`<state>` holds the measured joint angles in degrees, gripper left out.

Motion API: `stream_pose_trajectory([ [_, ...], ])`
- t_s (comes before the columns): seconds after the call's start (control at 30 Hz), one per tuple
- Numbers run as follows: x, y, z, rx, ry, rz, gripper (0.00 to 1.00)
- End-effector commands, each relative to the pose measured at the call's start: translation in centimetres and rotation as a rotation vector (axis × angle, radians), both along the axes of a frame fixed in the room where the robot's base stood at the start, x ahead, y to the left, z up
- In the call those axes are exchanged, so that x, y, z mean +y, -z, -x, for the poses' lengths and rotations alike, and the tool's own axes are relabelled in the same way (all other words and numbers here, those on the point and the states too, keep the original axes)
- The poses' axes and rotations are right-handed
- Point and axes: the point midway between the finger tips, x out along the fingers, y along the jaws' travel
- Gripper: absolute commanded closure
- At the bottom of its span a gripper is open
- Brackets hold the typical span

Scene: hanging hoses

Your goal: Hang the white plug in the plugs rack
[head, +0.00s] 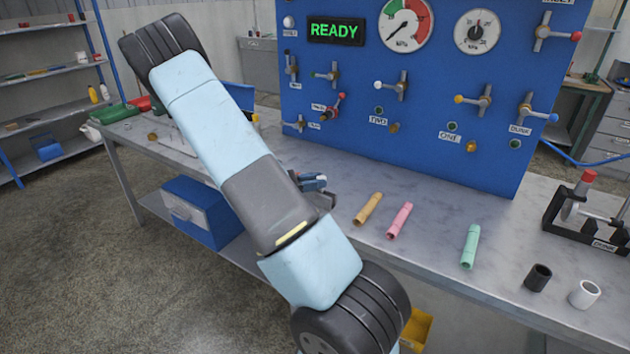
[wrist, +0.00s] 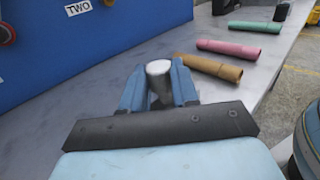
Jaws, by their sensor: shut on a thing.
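My gripper (wrist: 158,72) is shut on a short cylinder with a white round top (wrist: 159,67), which looks like the white plug. It stands between the two blue fingers in the wrist view, with its lower part shaded grey. In the head view my gripper (head: 316,183) is over the bench beside the blue panel, partly hidden by my arm, and the held piece cannot be made out there. I cannot pick out a rack labelled for plugs. A hollow white cylinder (head: 584,294) stands on the bench at the far right.
The grey bench (head: 430,265) bears an orange tube (head: 368,208), a pink tube (head: 400,220), a green tube (head: 470,246) and a black hollow cylinder (head: 538,278). The blue panel (head: 430,125) with valves rises behind. A black stand labelled DUNK (head: 560,228) is at right.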

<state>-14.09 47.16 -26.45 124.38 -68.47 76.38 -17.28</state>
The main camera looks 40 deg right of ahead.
Motion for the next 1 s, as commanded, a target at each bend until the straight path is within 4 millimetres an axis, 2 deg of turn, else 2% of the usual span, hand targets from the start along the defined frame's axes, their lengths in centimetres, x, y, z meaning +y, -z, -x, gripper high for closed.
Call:
stream_pose_trajectory([
  [0.97, 0.0, 2.0, 0.0, 0.000, 0.000, -0.001, 1.00],
  [1.0, 0.0, 2.0, 0.0, 0.000, 0.000, -0.001, 0.67],
])
